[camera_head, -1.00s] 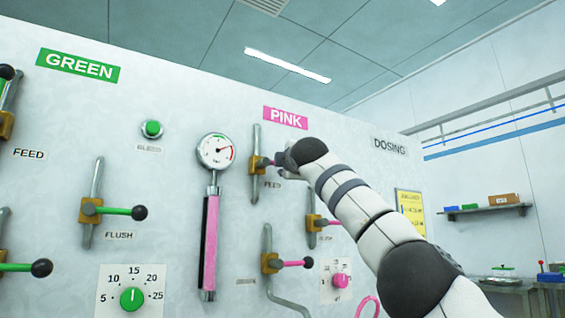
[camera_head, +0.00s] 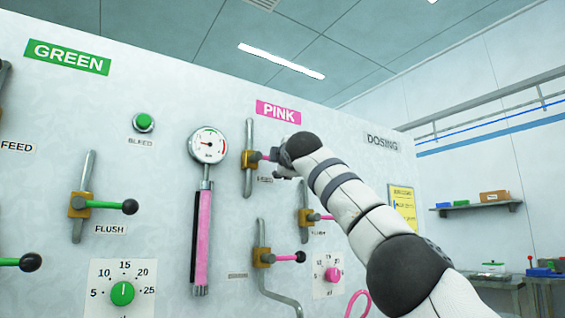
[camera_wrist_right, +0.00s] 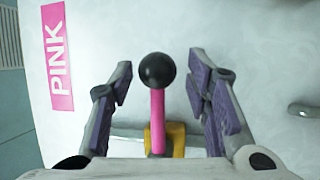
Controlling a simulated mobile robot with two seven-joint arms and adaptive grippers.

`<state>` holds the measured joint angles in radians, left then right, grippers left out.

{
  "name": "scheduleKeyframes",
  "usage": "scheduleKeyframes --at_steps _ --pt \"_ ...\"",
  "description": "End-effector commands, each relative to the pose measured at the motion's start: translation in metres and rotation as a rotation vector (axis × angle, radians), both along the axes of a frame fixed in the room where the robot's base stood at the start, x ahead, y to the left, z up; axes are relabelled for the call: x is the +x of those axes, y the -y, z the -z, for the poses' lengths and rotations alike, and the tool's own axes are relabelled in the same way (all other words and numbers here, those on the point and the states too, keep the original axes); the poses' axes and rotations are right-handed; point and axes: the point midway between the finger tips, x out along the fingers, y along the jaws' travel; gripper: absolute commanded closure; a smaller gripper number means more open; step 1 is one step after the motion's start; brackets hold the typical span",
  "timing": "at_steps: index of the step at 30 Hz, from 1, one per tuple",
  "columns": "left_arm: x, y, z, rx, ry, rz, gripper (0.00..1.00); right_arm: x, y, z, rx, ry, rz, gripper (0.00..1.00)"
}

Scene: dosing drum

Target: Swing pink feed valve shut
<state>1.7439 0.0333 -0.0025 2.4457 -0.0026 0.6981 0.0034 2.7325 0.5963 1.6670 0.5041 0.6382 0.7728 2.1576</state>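The pink feed valve has a brass body (camera_head: 251,160) on a vertical grey pipe under the PINK label, in the head view. Its short pink lever points right, across the pipe, and my right gripper (camera_head: 281,163) hides its end. In the right wrist view the pink lever (camera_wrist_right: 158,120) ends in a black ball knob (camera_wrist_right: 157,70), with the brass body (camera_wrist_right: 165,139) behind. My right gripper (camera_wrist_right: 163,90) is open, one finger on each side of the lever, with gaps visible on both sides. My left gripper is not in view.
Below the feed valve are two more pink-lever valves (camera_head: 305,218) (camera_head: 262,256) and a pink dial (camera_head: 333,274). A gauge (camera_head: 208,145) over a pink column stands to the left. Green-lever valves (camera_head: 79,204) are further left. A PINK label (camera_head: 278,112) sits above.

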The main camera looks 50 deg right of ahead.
Motion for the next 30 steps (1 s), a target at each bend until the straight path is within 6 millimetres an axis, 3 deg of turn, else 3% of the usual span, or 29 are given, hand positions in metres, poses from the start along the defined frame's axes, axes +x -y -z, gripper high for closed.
scheduleKeyframes --at_steps 8,14,24,30 --pt "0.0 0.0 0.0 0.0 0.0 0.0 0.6 -0.007 -0.007 -0.002 -0.004 0.002 -0.005 0.56" --pt "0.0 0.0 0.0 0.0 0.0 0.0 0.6 -0.03 -0.024 0.005 -0.006 0.003 -0.005 0.56" --pt "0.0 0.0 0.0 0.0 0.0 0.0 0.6 -0.085 -0.063 0.017 -0.001 0.002 -0.001 0.56" --pt "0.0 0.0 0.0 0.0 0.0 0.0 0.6 -0.095 -0.07 0.021 0.0 0.0 0.001 0.56"
